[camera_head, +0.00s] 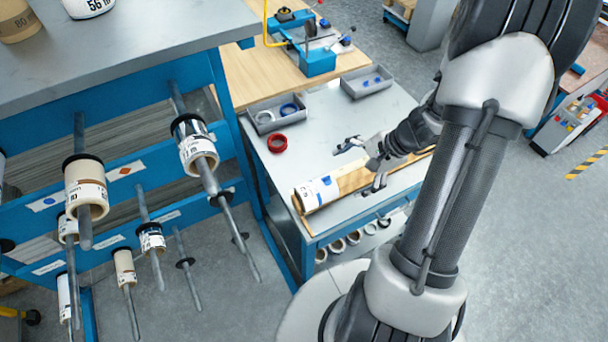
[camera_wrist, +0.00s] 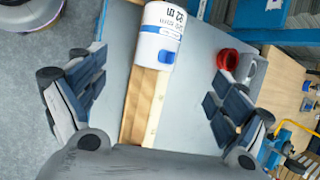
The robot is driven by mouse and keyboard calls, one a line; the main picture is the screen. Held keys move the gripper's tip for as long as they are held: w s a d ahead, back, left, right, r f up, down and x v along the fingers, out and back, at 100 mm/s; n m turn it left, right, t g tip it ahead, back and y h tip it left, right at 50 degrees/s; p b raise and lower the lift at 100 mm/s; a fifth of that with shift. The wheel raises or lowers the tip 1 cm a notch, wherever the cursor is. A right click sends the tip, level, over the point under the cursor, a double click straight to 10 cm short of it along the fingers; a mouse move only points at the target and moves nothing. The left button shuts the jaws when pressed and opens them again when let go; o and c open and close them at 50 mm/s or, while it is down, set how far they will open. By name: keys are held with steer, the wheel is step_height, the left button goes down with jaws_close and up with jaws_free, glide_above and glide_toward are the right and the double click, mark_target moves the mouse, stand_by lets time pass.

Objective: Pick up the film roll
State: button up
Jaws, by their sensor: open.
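The film roll (camera_head: 317,193) is white with a printed label and a blue mark. It lies on a wooden cradle (camera_head: 405,162) at the near end of the grey-topped table. My gripper (camera_head: 363,164) is open and empty above the cradle, to the right of the roll in the head view. Its two fingers (camera_wrist: 155,92) are spread on either side of the cradle in the wrist view, apart from the roll.
A red ring (camera_head: 277,143) and two grey bins (camera_head: 277,113) (camera_head: 366,82) are on the same table. A blue rack (camera_head: 115,177) with rolls on protruding rods stands at the left. Several roll ends show under the table.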

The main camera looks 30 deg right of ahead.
mark_target(324, 189)
steer(key=b+x, duration=0.3)
steer(key=x, duration=0.8)
steer(key=shift+s+f+b, duration=0.1)
steer(key=shift+b, duration=0.2)
steer(key=shift+b+x, duration=1)
steer(key=shift+x, duration=2.15)
steer(key=shift+a, duration=0.15)
steer(key=shift+f+b, duration=0.15)
steer(key=shift+b, duration=0.4)
steer(key=shift+c, duration=0.4)
steer(key=c, duration=1.3)
steer(key=shift+a+p, duration=0.1)
steer(key=shift+p, duration=0.3)
